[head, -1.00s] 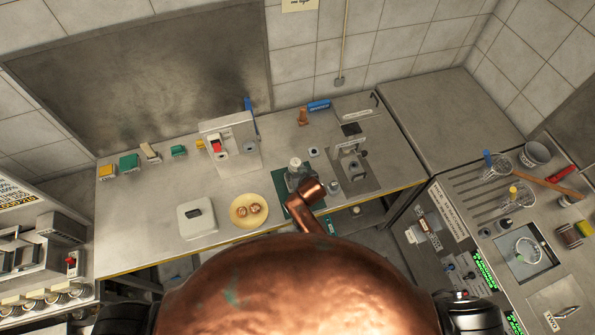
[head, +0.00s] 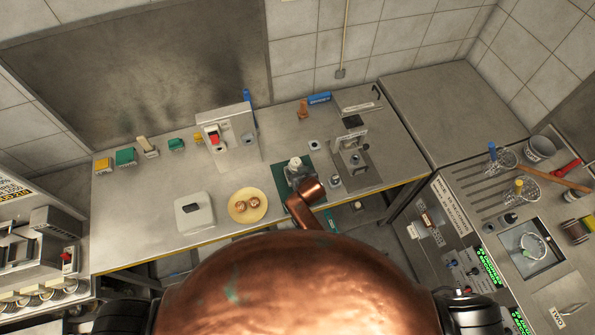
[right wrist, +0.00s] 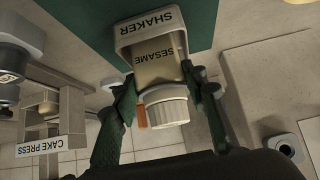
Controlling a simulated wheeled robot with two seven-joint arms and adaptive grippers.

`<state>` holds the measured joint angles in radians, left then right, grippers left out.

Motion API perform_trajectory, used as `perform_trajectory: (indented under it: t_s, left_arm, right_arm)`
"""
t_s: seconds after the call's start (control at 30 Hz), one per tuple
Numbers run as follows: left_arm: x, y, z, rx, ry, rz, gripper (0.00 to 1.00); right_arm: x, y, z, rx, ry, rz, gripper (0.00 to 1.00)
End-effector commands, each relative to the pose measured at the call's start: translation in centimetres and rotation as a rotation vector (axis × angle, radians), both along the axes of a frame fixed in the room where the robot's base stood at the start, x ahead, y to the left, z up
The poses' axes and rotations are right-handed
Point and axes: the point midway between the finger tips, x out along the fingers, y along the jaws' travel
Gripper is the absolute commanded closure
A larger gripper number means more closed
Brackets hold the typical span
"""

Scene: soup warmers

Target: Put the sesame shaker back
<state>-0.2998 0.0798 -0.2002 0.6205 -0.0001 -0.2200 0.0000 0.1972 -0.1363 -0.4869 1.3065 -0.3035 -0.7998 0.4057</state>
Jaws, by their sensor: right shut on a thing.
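The sesame shaker (right wrist: 160,68), tan with a white cap (right wrist: 167,107), shows in the right wrist view. My right gripper (right wrist: 159,72) has its dark green fingers on both sides of it and is shut on it. A grey holder (right wrist: 150,27) marked SHAKER surrounds the shaker's far end; I cannot tell whether the shaker is fully seated. In the head view the mat (head: 279,183) lies on the counter, and my copper arm partly covers the spot where my right gripper is. My left gripper is not in view.
On the counter (head: 140,220), a yellow plate (head: 236,216) with round cakes and a white box (head: 194,222) stand left of the mat. A press (head: 352,160) stands close on the right. The cake press sign (right wrist: 40,147) shows in the wrist view.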

Motion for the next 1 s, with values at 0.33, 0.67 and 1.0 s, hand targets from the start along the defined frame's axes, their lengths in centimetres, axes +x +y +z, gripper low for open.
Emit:
perform_trajectory:
  t_s: [0.33,0.67,1.0]
  left_arm:
    - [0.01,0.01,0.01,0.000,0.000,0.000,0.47]
    - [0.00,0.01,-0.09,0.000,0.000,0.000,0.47]
    - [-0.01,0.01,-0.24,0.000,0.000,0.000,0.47]
  right_arm:
    - [0.05,0.03,0.10,0.001,-0.002,0.000,0.94]
    - [0.05,0.03,-0.09,0.001,-0.002,0.000,0.94]
    - [0.04,0.02,-0.39,0.000,-0.001,0.000,0.57]
